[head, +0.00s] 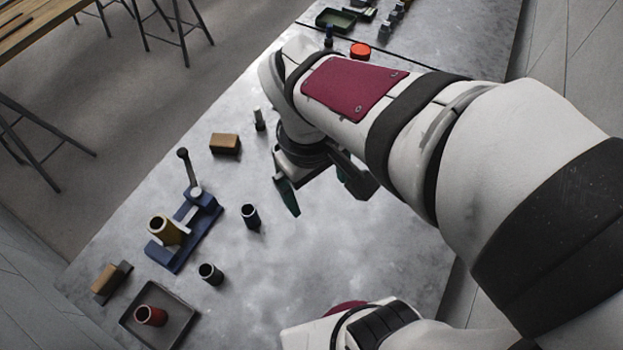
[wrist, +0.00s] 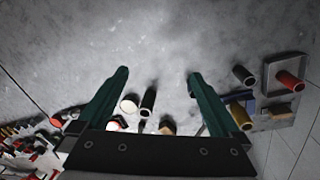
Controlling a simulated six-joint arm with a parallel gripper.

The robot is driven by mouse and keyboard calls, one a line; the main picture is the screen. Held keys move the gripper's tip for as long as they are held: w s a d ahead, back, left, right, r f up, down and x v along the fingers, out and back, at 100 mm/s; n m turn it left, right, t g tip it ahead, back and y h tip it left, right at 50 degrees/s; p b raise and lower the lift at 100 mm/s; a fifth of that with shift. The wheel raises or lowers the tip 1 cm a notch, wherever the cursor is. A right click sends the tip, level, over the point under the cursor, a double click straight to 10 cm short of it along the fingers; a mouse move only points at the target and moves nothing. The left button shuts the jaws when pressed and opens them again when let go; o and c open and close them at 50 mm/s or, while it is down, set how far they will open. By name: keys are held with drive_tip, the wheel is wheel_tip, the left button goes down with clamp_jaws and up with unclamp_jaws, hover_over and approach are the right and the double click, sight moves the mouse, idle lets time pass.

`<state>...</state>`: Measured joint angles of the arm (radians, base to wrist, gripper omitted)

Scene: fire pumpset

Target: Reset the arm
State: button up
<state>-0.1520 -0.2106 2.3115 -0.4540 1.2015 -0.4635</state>
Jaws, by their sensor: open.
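My gripper (head: 318,200) hangs over the middle of the grey table (head: 330,260), its green fingers spread apart with nothing between them. In the wrist view my gripper (wrist: 158,82) shows both green fingers wide open, with bare table beyond the tips. My white arm with a dark red panel reaches in from the right in the head view and hides part of the table. The gripper is apart from the objects on the table.
A blue fixture (head: 190,235) with a lever holds a brass cylinder (head: 165,230). Dark cylinders (head: 251,216) (head: 211,273), a brown block (head: 225,143), a brush-like block (head: 108,282) and a tray (head: 180,335) with a red cylinder (head: 150,315) stand left. A red button (head: 360,50) is at back.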

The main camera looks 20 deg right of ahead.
drive_tip(key=s+a+m+y, duration=0.2)
drive_tip(key=s+m+y, duration=0.1)
drive_tip(key=s+m, duration=0.6)
drive_tip(key=shift+s+a+m+g, duration=0.2)
drive_tip(key=shift+s+m+g, duration=0.1)
drive_tip(key=shift+s, duration=0.25)
drive_tip(key=shift+f, duration=0.1)
